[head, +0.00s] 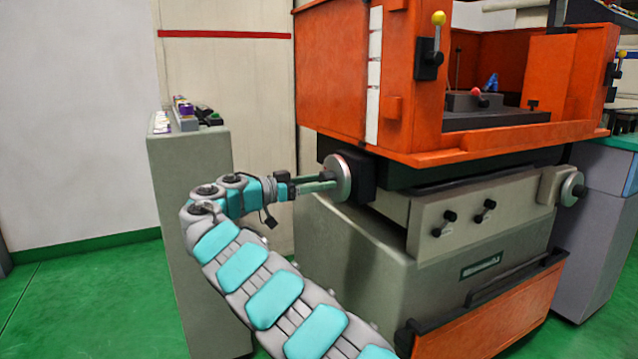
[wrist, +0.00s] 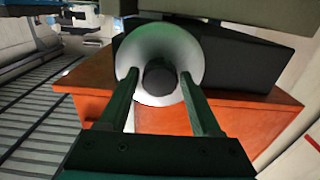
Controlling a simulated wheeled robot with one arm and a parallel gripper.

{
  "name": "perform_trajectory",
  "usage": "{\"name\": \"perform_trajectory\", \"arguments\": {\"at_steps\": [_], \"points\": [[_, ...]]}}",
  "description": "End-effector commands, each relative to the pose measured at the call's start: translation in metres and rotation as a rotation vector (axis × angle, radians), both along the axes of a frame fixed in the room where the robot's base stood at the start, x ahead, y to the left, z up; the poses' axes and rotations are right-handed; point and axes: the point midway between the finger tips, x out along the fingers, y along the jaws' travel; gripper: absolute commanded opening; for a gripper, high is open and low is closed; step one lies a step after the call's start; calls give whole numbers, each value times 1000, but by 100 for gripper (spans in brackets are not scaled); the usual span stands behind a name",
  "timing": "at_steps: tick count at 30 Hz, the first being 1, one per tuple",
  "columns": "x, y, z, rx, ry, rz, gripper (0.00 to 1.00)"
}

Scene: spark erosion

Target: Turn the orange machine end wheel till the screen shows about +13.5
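The end wheel (head: 343,170) is a silver disc with a dark hub, on a black block at the left end of the orange machine (head: 350,75). In the wrist view the wheel (wrist: 160,45) faces me, with its dark round hub (wrist: 160,78) in the middle. My gripper (head: 327,180) is at the wheel face. In the wrist view its two green fingers (wrist: 158,76) are apart, one on each side of the hub, with small gaps visible; contact with the wheel is unclear. No screen reading is visible in either view.
A second silver handwheel (head: 572,188) is on the right of the machine's front. A grey cabinet (head: 190,230) with small items on top stands left of my arm. An orange lower panel (head: 490,320) juts out at the front. Green floor (head: 80,290) is free at left.

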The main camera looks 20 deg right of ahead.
Motion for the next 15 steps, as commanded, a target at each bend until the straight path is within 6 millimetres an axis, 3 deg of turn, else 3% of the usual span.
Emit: {"name": "perform_trajectory", "arguments": {"at_steps": [2, 15], "points": [[0, 0, 0, 0, 0, 0, 55], [0, 0, 0, 0, 0, 0, 6]]}}
